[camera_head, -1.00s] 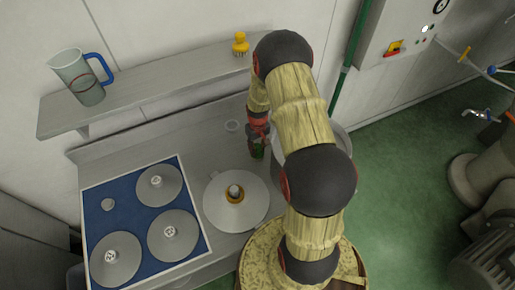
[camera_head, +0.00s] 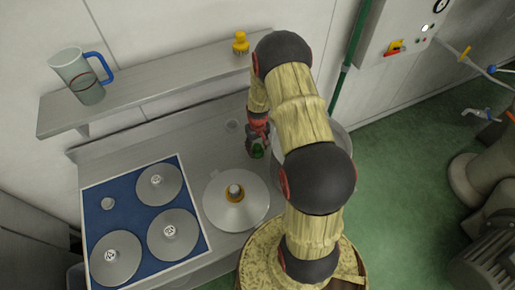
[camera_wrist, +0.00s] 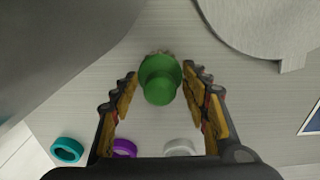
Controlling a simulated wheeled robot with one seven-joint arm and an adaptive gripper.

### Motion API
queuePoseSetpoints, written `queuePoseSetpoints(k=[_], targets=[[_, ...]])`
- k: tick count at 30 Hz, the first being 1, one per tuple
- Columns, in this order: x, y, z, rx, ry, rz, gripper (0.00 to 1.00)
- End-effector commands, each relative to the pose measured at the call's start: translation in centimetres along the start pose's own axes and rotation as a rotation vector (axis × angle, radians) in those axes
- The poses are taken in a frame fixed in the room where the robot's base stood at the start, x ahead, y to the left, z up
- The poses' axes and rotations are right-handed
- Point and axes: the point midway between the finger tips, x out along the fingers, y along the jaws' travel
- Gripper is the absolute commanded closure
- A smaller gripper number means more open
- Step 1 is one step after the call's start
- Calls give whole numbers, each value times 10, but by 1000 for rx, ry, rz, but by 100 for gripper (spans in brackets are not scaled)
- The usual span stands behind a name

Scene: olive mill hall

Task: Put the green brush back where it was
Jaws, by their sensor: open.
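The green brush (camera_wrist: 160,82) appears in the wrist view as a round green handle seen end-on, with pale bristles showing just beyond it. It is between the two fingers of my gripper (camera_wrist: 160,88), which is open. A gap shows at the left finger; the right finger is very close, and I cannot tell whether it touches. In the head view the brush (camera_head: 257,152) is a small green spot at my gripper (camera_head: 256,143), above or on the steel counter (camera_head: 205,150). Its contact with the counter is hidden.
Teal (camera_wrist: 66,150), purple (camera_wrist: 124,148) and white (camera_wrist: 180,147) rings lie near my gripper. A shelf (camera_head: 150,92) holds a jug (camera_head: 80,78) and yellow-capped bottle (camera_head: 240,44).

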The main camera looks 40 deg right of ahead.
Motion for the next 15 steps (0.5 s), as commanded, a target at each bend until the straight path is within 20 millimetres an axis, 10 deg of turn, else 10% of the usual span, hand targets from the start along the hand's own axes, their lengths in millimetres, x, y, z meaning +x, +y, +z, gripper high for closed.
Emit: queuePoseSetpoints(k=[15], targets=[[-73,0,-1,0,4,1,54]])
